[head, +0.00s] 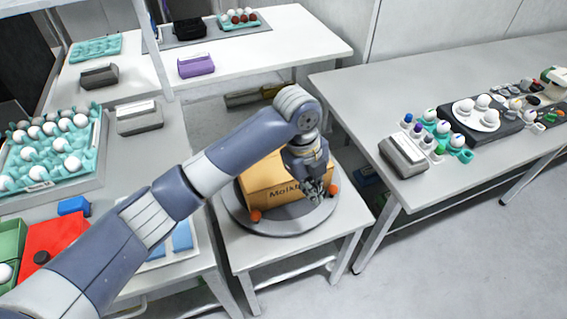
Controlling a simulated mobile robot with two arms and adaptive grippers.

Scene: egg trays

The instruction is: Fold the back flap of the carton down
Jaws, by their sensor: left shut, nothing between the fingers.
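The brown carton (267,189) with printed lettering sits on a grey round turntable (270,224) on a small white table in the middle of the head view. My left arm reaches in from the left and across the carton's top. My left gripper (315,193) points down at the carton's right side, and its fingers are shut and empty. Whether it touches the carton I cannot tell. The arm and gripper hide much of the carton's top, so the back flap cannot be made out. My right gripper is not in view.
Orange knobs (255,216) stand at the turntable's edge. A teal egg tray (55,150) with white eggs is on the left table. A grey label stand (403,154) and several eggs are on the right table (345,85). Floor gaps separate the tables.

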